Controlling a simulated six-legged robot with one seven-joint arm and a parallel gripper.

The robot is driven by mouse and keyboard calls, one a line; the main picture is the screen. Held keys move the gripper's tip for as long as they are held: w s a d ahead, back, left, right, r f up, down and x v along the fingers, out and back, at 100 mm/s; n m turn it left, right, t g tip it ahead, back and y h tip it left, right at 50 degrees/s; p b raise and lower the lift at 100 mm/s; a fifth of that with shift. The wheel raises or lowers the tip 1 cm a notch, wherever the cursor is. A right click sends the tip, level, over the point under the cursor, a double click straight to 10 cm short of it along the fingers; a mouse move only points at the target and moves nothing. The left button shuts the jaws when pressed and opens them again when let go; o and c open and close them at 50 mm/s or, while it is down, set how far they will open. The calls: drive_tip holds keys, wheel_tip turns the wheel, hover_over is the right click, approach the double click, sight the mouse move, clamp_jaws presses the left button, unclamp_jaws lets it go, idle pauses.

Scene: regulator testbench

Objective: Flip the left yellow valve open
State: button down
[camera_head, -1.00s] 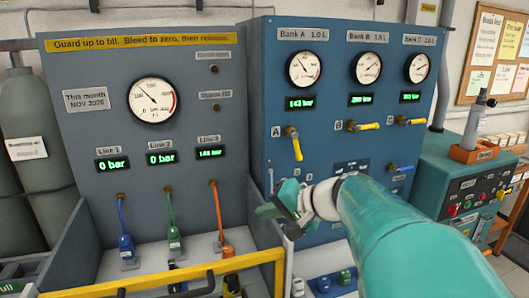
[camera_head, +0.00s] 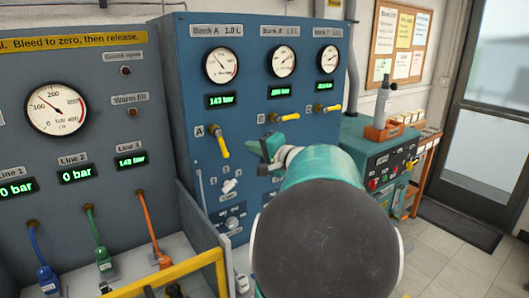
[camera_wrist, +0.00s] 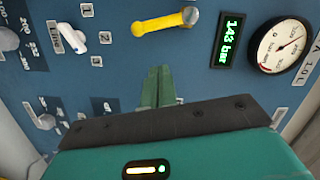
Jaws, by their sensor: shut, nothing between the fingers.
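The left yellow valve handle (camera_head: 219,141) is under the Bank A gauge on the blue panel, beside the letter A. It points down, tilted slightly right. In the wrist view the same yellow handle (camera_wrist: 160,22) lies across the top, beyond my fingers. My gripper (camera_head: 263,150) is to the right of this handle in the head view. In the wrist view my green gripper fingers (camera_wrist: 158,86) are together and empty. They appear apart from the handle, but the exact depth is hard to tell. The Bank A display (camera_head: 222,100) reads 143 bar.
Two other yellow handles, Bank B (camera_head: 288,117) and Bank C (camera_head: 327,109), lie roughly sideways. A white selector knob (camera_head: 230,186) is below the left valve. A yellow rail (camera_head: 190,272) crosses the front left. Open floor (camera_head: 440,250) lies to the right.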

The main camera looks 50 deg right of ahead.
sight(226, 150)
drive_tip(key=w, duration=0.1)
drive_tip(key=w+a, duration=0.1)
drive_tip(key=w, duration=0.1)
drive_tip(key=w+a+f, duration=0.1)
drive_tip(key=shift+w+a, duration=0.2)
drive_tip(key=shift+w, duration=0.1)
drive_tip(key=shift+w, duration=0.1)
drive_tip(key=m, duration=0.1)
drive_tip(key=a+f+m, duration=0.1)
drive_tip(key=m, duration=0.1)
drive_tip(key=shift+w+a+t, duration=0.2)
drive_tip(key=shift+t, duration=0.2)
drive_tip(key=shift+d, duration=0.1)
